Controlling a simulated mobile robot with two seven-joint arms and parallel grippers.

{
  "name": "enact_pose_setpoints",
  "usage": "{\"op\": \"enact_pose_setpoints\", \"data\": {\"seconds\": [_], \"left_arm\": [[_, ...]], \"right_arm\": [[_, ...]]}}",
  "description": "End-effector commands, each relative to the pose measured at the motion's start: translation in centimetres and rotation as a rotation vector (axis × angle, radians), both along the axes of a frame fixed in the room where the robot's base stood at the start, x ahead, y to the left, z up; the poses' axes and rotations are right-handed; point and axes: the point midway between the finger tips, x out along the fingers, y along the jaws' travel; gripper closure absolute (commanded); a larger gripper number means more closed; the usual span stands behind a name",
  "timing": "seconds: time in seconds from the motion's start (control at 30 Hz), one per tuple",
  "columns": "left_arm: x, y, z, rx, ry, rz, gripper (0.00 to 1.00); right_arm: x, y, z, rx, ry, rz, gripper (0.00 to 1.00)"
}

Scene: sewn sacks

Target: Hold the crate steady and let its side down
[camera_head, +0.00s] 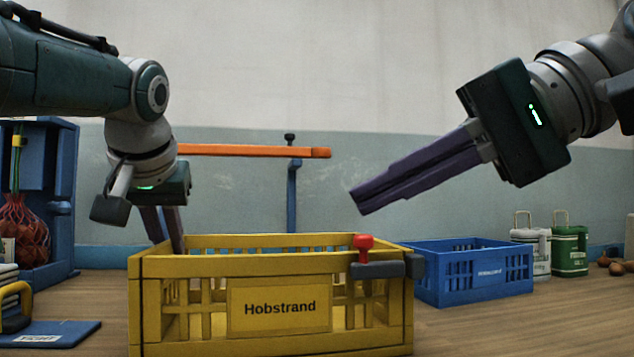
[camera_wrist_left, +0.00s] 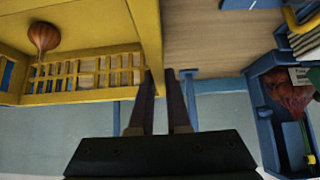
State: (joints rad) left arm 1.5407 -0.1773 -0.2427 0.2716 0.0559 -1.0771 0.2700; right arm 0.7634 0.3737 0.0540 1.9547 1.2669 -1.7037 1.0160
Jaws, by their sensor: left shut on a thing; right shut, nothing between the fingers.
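The yellow crate (camera_head: 383,337) labelled Hobstrand stands upright on the wooden table in the head view, its slatted side facing me and raised. A red-knobbed latch (camera_head: 364,248) with a grey bar sits at its front right top corner. My left gripper (camera_head: 168,245) points down at the crate's left end and is shut on its wall; the yellow rim (camera_wrist_left: 150,40) passes at the fingers in the left wrist view. One onion (camera_wrist_left: 43,37) lies inside the crate. My right gripper (camera_head: 362,203) is shut and empty, in the air above the crate's right part, apart from the latch.
A blue crate (camera_head: 474,292) stands right of the yellow one, with white (camera_head: 531,250) and green (camera_head: 569,250) containers behind it. A blue stand (camera_head: 62,190) with a red net sack (camera_head: 24,230) is at left. An orange bar (camera_head: 250,151) on a blue post stands behind.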

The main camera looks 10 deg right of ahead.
Motion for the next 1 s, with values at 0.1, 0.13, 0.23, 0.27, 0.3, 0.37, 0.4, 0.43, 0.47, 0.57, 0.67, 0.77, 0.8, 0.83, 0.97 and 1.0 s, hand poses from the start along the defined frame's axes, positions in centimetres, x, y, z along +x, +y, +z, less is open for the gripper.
{"op": "enact_pose_setpoints", "data": {"seconds": [0.1, 0.13, 0.23, 0.27, 0.3, 0.37, 0.4, 0.43, 0.47, 0.57, 0.67, 0.77, 0.8, 0.83, 0.97, 1.0], "left_arm": [[0.0, 0.1, -0.1, 0.001, 0.001, 0.001, 1.0], [0.0, 0.1, -0.1, 0.001, 0.001, 0.001, 1.0], [0.0, 0.1, -0.1, 0.001, 0.002, 0.001, 1.0], [0.0, 0.1, -0.1, 0.001, 0.001, 0.001, 1.0], [0.0, 0.1, -0.1, 0.001, 0.001, 0.001, 1.0], [0.0, 0.1, -0.1, 0.001, 0.002, 0.001, 1.0], [0.0, 0.1, -0.1, 0.001, 0.002, 0.001, 1.0], [0.0, 0.1, -0.1, 0.001, 0.002, 0.001, 1.0], [0.0, 0.1, -0.1, 0.001, 0.002, 0.001, 1.0], [0.0, 0.1, -0.1, 0.001, 0.002, 0.001, 1.0], [0.0, 0.1, 0.0, 0.001, 0.002, 0.001, 1.0], [0.0, 0.1, 0.0, 0.001, 0.002, 0.001, 1.0], [0.0, 0.1, 0.0, 0.001, 0.002, 0.001, 1.0], [0.0, 0.0, 0.0, 0.001, 0.002, 0.001, 1.0], [0.0, 0.0, 0.0, 0.001, 0.002, 0.001, 1.0], [0.0, 0.0, 0.0, 0.001, 0.002, 0.001, 1.0]], "right_arm": [[0.7, 3.2, 0.3, -0.192, -0.035, 0.051, 1.0], [0.9, 3.8, 0.3, -0.244, -0.044, 0.058, 1.0], [1.5, 5.2, 0.0, -0.422, -0.079, 0.062, 1.0], [1.8, 5.5, 0.0, -0.476, -0.091, 0.058, 1.0], [2.1, 5.7, -0.1, -0.55, -0.108, 0.048, 1.0], [2.7, 5.7, -0.2, -0.655, -0.133, 0.03, 1.0], [3.1, 5.5, -0.2, -0.721, -0.15, 0.013, 1.0], [3.4, 5.3, -0.2, -0.766, -0.163, -0.001, 1.0], [3.6, 5.1, -0.1, -0.81, -0.174, -0.014, 1.0], [4.5, 4.3, 0.1, -0.93, -0.206, -0.06, 1.0], [5.0, 3.6, 0.4, -1.007, -0.228, -0.095, 1.0], [5.4, 3.2, 0.5, -1.048, -0.238, -0.115, 1.0], [5.5, 3.1, 0.4, -1.055, -0.239, -0.118, 1.0], [5.7, 3.1, 0.3, -1.058, -0.239, -0.119, 1.0], [6.5, 3.0, -0.7, -1.059, -0.238, -0.119, 1.0], [6.9, 3.0, -1.1, -1.06, -0.237, -0.119, 1.0]]}}
